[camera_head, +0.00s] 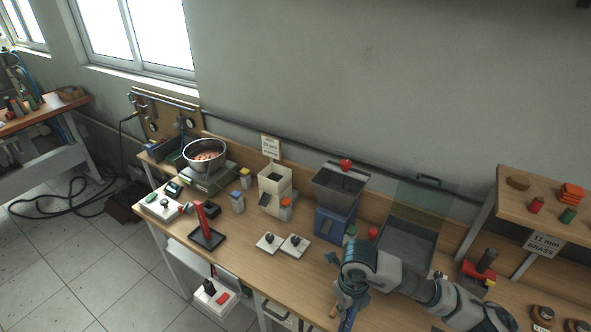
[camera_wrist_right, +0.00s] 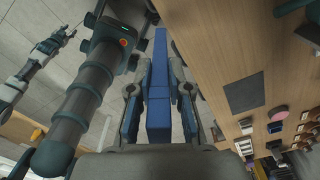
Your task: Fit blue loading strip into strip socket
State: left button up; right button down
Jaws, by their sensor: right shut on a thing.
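My right gripper (camera_head: 345,308) is at the front edge of the bench in the head view. It is shut on the blue loading strip (camera_wrist_right: 158,85), a long straight blue bar that points away between the fingers in the right wrist view. Only a short part of the strip (camera_head: 348,321) shows in the head view, at the bottom edge. My left gripper (camera_wrist_right: 64,36) shows small at the upper left of the right wrist view, away from the strip; its jaws are too small to read. I cannot make out which thing is the strip socket.
A blue-based hopper (camera_head: 335,222), a grey bin (camera_head: 408,243) and a cream dispenser (camera_head: 275,193) stand along the bench's back. A black tray (camera_head: 207,238) with a red upright piece and two white plates (camera_head: 268,243) lie left of my arm. A shelf (camera_head: 530,205) stands right.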

jog(key=w+d+n, duration=0.2)
jog(key=d+n, duration=0.1)
jog(key=n, duration=1.2)
jog(key=w+d+n, duration=0.3)
jog(key=n, duration=1.2)
jog(key=shift+w+d+f, duration=0.25)
jog(key=shift+d+f, duration=0.1)
jog(key=shift+s, duration=0.1)
